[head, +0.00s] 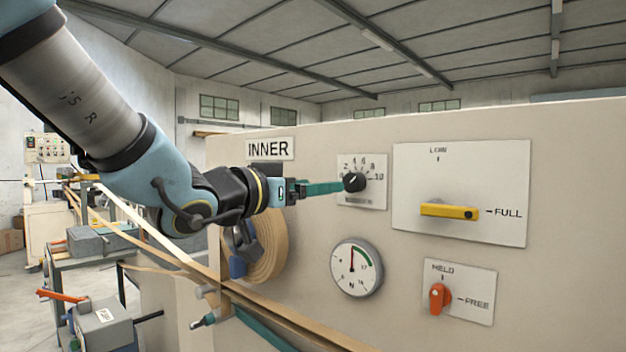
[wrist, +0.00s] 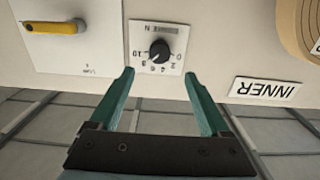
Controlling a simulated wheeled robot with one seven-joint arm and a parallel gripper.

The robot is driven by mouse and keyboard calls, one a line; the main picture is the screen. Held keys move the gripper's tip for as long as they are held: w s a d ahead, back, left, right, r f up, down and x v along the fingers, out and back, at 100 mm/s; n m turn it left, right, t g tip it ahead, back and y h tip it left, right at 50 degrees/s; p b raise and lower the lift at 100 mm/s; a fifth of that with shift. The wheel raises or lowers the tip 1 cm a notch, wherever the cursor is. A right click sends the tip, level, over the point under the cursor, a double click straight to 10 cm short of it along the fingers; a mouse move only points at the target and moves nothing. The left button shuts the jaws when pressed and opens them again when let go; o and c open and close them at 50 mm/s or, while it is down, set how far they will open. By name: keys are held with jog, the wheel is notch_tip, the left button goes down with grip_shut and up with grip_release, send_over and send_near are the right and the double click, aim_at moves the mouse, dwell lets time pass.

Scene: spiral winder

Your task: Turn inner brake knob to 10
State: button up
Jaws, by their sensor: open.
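The inner brake knob (head: 354,182) is small, round and black, on a white dial plate numbered up to 10, right of the INNER sign (head: 270,148). I cannot read its setting surely. In the wrist view, which is upside down, the knob (wrist: 159,50) lies beyond my fingertips, centred between them. My gripper (wrist: 159,75) has two teal fingers spread apart with nothing between them. In the head view my gripper (head: 343,185) points at the panel, its tips close to the knob; contact is not clear.
Right of the dial is a yellow lever (head: 449,211) at FULL. Below are a round gauge (head: 356,267) and an orange HELD/FREE knob (head: 439,298). A tan roll (head: 270,250) and strips of material lie under my arm at left.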

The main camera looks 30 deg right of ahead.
aim_at(350, 182)
jog(key=p+x, duration=0.2)
jog(key=x, duration=0.8)
jog(key=shift+d+p, duration=0.3)
jog(key=shift+p, duration=0.05)
grip_shut()
